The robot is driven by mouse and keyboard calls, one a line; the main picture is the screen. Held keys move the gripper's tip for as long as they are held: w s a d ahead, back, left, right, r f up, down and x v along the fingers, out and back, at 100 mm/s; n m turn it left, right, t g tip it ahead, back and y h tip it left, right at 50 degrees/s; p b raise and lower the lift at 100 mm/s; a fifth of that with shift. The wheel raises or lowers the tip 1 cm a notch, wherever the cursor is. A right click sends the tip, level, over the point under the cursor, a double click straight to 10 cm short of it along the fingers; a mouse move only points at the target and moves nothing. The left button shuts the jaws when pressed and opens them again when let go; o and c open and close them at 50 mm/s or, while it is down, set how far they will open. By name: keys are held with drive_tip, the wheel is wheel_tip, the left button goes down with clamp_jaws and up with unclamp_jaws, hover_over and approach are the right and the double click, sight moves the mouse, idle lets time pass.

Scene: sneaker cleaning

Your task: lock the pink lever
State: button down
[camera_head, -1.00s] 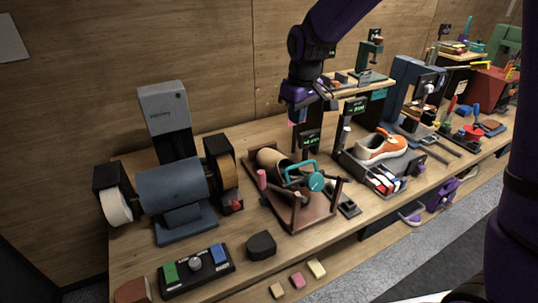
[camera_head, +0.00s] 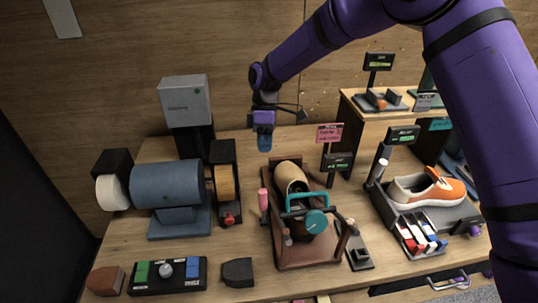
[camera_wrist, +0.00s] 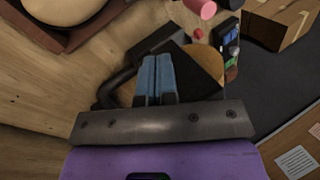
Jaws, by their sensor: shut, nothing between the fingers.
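The pink lever (camera_head: 263,199) stands upright at the left edge of the brown fixture (camera_head: 308,262) in the head view. A pink cylinder, apparently its handle, shows at the top edge of the wrist view (camera_wrist: 200,7). The fixture holds a tan shoe form (camera_head: 291,177) with a teal clamp handle (camera_head: 307,199) over it. My gripper (camera_head: 264,143) hangs above the back of the bench, behind the lever and apart from it. Its blue fingers (camera_wrist: 156,78) are together and hold nothing. The lever's base is hard to make out.
A blue grinder (camera_head: 168,184) with a tan wheel stands left of the fixture, a red knob (camera_head: 229,219) at its front. A pink sign (camera_head: 329,133) and a small display (camera_head: 338,162) stand behind right. An orange sneaker (camera_head: 428,187) sits on a rack at right.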

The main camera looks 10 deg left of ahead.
sight(266, 210)
drive_tip(key=s+f, duration=0.7)
drive_tip(key=shift+s+d+f, duration=0.2)
drive_tip(key=shift+s+d, duration=0.05)
drive_tip(key=shift+s, duration=0.05)
idle(0.3)
drive_tip(key=shift+s+d+r+t+y, duration=0.15)
drive_tip(key=shift+s+d+r+t, duration=0.05)
drive_tip(key=shift+s+t, duration=0.4)
drive_tip(key=shift+s+d+r+t+y, duration=0.15)
drive_tip(key=shift+s+r+t, duration=0.05)
drive_tip(key=shift+s+t, duration=0.35)
drive_tip(key=shift+s+d+r+t+y, duration=0.1)
drive_tip(key=shift+s+d+t+y, duration=0.05)
drive_tip(key=shift+s+t, duration=0.4)
drive_tip(key=shift+s+d+t+y, duration=0.15)
drive_tip(key=shift+s+t, duration=0.25)
drive_tip(key=shift+s, duration=0.25)
drive_tip(key=shift+s+d+f, duration=0.15)
drive_tip(key=shift+s+d, duration=0.05)
drive_tip(key=shift+s, duration=0.5)
drive_tip(key=shift+s+d+f, duration=0.15)
drive_tip(key=shift+s, duration=0.5)
